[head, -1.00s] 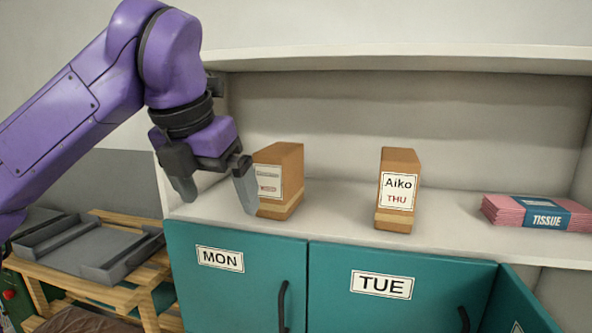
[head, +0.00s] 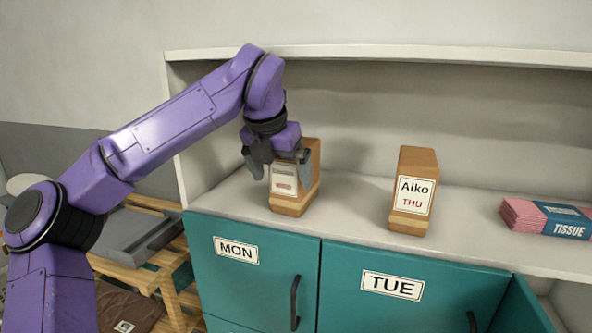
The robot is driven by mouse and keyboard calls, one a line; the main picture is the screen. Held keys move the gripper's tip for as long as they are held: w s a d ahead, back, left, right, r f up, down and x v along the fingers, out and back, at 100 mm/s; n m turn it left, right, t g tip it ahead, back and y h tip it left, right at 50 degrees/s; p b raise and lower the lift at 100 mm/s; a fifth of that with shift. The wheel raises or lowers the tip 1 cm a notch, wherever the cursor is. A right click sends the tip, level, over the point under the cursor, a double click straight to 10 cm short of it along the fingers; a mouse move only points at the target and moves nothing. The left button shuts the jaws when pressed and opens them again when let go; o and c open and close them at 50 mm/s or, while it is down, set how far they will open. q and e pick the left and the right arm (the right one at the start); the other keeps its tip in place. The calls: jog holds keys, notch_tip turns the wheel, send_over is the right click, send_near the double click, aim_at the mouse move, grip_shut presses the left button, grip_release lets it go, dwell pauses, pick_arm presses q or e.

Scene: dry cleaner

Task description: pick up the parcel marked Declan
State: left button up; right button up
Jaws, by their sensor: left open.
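Two brown parcels stand upright on the shelf. The left parcel (head: 292,203) has a white label (head: 284,179) partly covered by my gripper; I cannot read its name. The right parcel (head: 417,163) has a label reading "Aiko THU". My left gripper (head: 281,172) is open in front of the left parcel, with one finger to the left of it and the other across its upper front. I cannot tell whether the fingers touch it. My right gripper is not in view.
A pink tissue pack (head: 545,218) lies on the shelf (head: 355,212) at the right. Below are teal doors marked MON (head: 236,251) and TUE (head: 392,286); a door at the right stands open. A grey tray (head: 133,230) sits on a wooden stand at the left. The shelf between the parcels is clear.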

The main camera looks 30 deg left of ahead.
aim_at(287, 197)
pick_arm(q)
jog(key=x, duration=0.2)
jog(key=shift+w+a+f, duration=0.15)
jog(key=shift+w+f, duration=0.05)
jog(key=shift+w, duration=0.05)
jog(key=shift+s+r, duration=0.1)
jog(key=shift+s, duration=0.05)
jog(key=c, duration=1.3)
